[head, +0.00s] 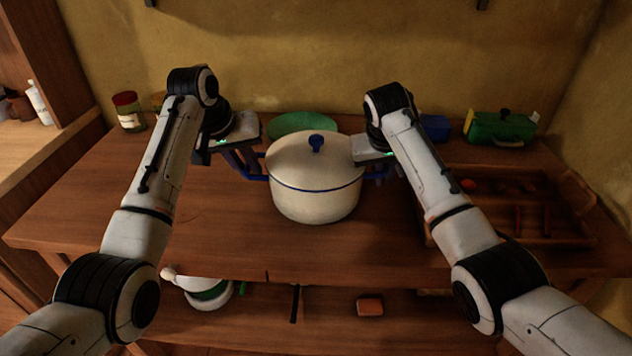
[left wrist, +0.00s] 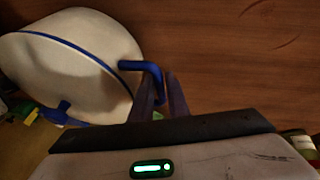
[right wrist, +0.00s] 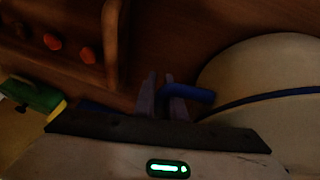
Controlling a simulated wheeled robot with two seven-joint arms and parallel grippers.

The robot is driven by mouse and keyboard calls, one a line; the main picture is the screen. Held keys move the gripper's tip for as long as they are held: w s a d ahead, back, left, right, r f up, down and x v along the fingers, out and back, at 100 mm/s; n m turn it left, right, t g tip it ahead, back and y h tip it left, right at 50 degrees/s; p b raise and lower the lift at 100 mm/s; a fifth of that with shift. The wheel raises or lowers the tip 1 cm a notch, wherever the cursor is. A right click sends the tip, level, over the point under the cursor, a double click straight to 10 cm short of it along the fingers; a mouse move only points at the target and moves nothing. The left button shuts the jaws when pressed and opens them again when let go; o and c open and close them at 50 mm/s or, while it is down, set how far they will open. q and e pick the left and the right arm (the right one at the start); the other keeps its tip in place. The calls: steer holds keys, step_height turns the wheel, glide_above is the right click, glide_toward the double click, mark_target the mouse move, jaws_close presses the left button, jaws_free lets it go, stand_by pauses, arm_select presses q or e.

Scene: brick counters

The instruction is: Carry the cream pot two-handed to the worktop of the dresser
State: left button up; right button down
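The cream pot (head: 316,195) has a blue rim line, a lid with a blue knob (head: 316,143) and two blue side handles. It is upright over the middle of the wooden table; I cannot tell whether its base touches. My left gripper (head: 254,172) is at the left handle, and in the left wrist view its fingers close around that handle (left wrist: 155,72). My right gripper (head: 376,172) is at the right handle; in the right wrist view its fingers close around that handle (right wrist: 198,94). A wooden unit with a lighter top (head: 32,152), possibly the dresser, stands at the far left.
A green bowl (head: 300,123) sits behind the pot. A red-lidded jar (head: 128,112) is back left. A green box (head: 500,128) and a wooden divided tray (head: 535,237) are at right. The table's front left (head: 220,230) is clear. A shelf beneath holds a white-and-green vessel (head: 205,290).

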arm_select(q)
jaws_close()
stand_by(1.2)
steer(key=shift+w+r, duration=0.1)
steer(key=shift+r, duration=0.2)
arm_select(e)
steer(key=shift+w+r, duration=0.15)
steer(key=shift+r, duration=0.2)
